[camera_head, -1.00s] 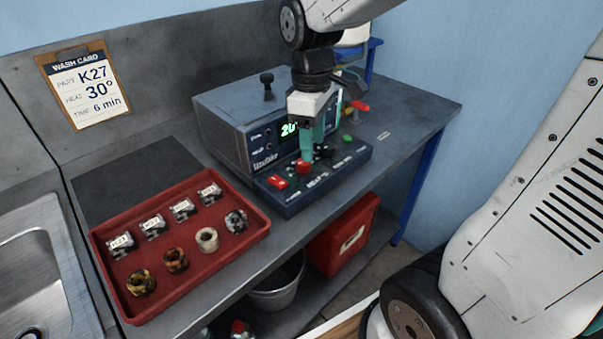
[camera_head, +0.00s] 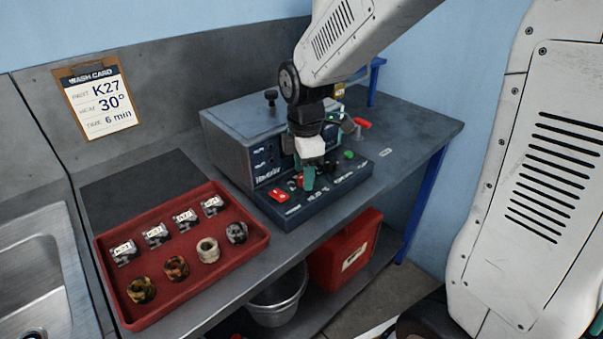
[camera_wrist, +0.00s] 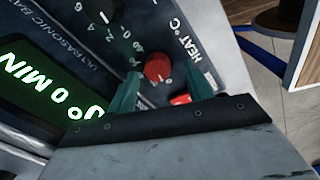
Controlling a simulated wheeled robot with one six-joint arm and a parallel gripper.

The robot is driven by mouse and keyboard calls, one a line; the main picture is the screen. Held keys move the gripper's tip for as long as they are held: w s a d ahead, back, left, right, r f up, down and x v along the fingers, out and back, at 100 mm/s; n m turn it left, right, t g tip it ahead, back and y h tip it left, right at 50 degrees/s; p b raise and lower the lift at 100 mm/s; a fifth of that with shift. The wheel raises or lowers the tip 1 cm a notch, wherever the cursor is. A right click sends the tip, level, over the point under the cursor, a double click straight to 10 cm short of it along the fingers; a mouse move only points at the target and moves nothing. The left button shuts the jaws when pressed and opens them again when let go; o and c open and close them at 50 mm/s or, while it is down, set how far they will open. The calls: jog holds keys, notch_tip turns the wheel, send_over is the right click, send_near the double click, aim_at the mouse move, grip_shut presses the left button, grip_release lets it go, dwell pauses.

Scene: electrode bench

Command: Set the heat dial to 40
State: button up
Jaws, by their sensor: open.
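The heat dial is a round red knob (camera_wrist: 158,67) beside the label "HEAT °C" in the wrist view, with white scale numbers around it. I cannot tell where its pointer stands. My gripper (camera_wrist: 162,88) is open, with one teal finger on each side of the knob; I cannot tell whether they touch it. In the head view my gripper (camera_head: 308,180) points down at the front panel of the ultrasonic bath (camera_head: 225,145) and partly hides its knobs. The green display (camera_wrist: 50,105) is cut off in the wrist view and reads "0° 0 MIN" at its visible end.
A red rocker switch (camera_head: 280,196) and a green button (camera_head: 349,155) are on the same panel. A red tray (camera_head: 185,278) of several parts stands at the left. The wash card (camera_head: 100,98) reads K27, 30°, 6 min.

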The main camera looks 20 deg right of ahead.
jog(key=shift+f, duration=0.5)
